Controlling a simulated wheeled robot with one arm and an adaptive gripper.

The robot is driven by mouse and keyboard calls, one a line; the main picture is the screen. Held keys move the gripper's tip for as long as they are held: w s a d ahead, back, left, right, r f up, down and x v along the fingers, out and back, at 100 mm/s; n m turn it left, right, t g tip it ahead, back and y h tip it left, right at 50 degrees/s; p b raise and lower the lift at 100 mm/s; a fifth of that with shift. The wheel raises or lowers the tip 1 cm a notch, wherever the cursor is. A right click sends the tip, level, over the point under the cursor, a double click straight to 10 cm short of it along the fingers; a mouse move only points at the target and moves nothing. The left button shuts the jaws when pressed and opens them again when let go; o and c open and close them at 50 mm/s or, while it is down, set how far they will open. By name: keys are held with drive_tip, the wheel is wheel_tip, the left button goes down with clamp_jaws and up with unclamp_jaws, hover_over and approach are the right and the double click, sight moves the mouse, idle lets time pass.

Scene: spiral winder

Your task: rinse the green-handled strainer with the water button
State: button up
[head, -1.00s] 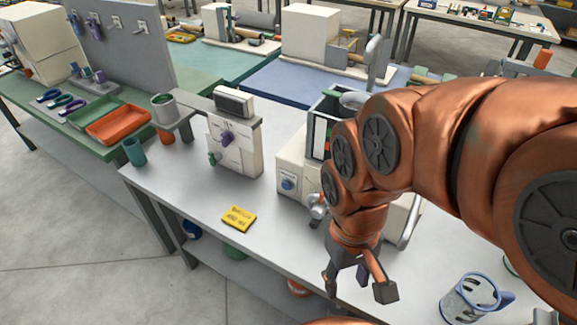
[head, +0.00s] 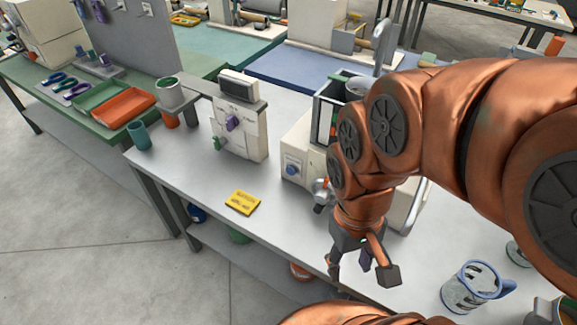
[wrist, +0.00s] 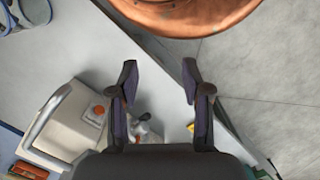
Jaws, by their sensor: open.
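My gripper (head: 361,272) is open and empty above the front part of the grey table. In the wrist view my gripper (wrist: 158,80) shows two dark fingers apart with nothing between them. I cannot clearly make out a green-handled strainer.
A yellow card (head: 242,202) lies on the table left of my gripper. A panel machine (head: 240,135) stands farther back. A beige machine with a curved handle (wrist: 70,125) is close by my gripper. The table's front edge and floor lie beside it.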

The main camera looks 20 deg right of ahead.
drive_tip(key=shift+c, duration=0.2)
clamp_jaws()
idle(1.4)
